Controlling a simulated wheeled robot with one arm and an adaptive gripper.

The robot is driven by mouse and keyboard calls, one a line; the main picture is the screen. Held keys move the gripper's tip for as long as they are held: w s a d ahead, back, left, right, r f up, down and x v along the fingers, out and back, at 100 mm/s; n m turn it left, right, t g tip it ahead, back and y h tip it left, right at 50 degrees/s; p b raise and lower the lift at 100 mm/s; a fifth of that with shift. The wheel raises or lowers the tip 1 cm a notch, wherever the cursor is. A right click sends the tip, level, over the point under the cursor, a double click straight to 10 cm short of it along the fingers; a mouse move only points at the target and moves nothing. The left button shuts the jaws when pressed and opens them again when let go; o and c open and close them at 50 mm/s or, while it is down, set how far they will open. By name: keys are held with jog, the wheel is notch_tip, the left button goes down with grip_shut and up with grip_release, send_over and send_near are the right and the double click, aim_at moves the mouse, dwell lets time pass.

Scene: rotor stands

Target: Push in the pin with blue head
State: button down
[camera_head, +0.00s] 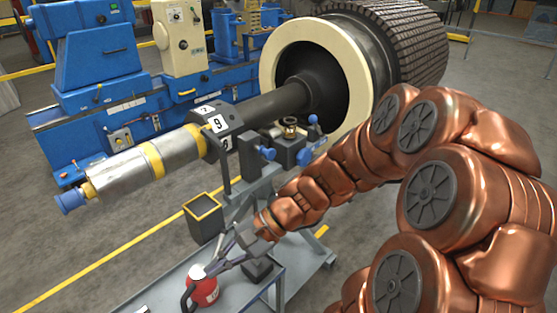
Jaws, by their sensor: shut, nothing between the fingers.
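Several blue heads show on the dark bearing block (284,147) of the rotor stand. One blue head (267,152) faces front left, another blue head (304,157) sits at the front right, and a blue knob (313,119) stands on top at the right. I cannot tell which is the pin's head or how deep it sits. My gripper (213,268) is shut and empty, low and left of the block, well apart from the blue heads. It is over the grey cart, close to a red can (204,291); contact is unclear.
The rotor's shaft (272,105) passes above the stand (258,188). An open dark bin (204,217) is beside the stand. The grey cart (172,290) is below my gripper. A blue machine (100,75) stands behind. Floor at lower left is clear.

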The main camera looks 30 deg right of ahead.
jog(key=w+d+m+t, duration=0.2)
jog(key=w+d+m, duration=0.1)
jog(key=d, duration=0.1)
jog(key=w+d+r+m+t, duration=0.1)
jog(key=w+d+m+t, duration=0.2)
jog(key=d, duration=0.1)
jog(key=w+d+m+t, duration=0.2)
jog(key=d+m+t, duration=0.1)
jog(key=d, duration=0.1)
jog(key=shift+w+d+r, duration=0.25)
jog(key=shift+w+r, duration=0.15)
jog(key=w+d+m+t+h, duration=0.2)
jog(key=d+m+t, duration=0.25)
jog(key=d, duration=0.45)
jog(key=m+t+h, duration=0.3)
jog(key=m+h, duration=0.2)
jog(key=m, duration=0.2)
send_near(272, 155)
jog(key=shift+p+x, duration=1.5)
jog(key=shift+x, duration=2.1)
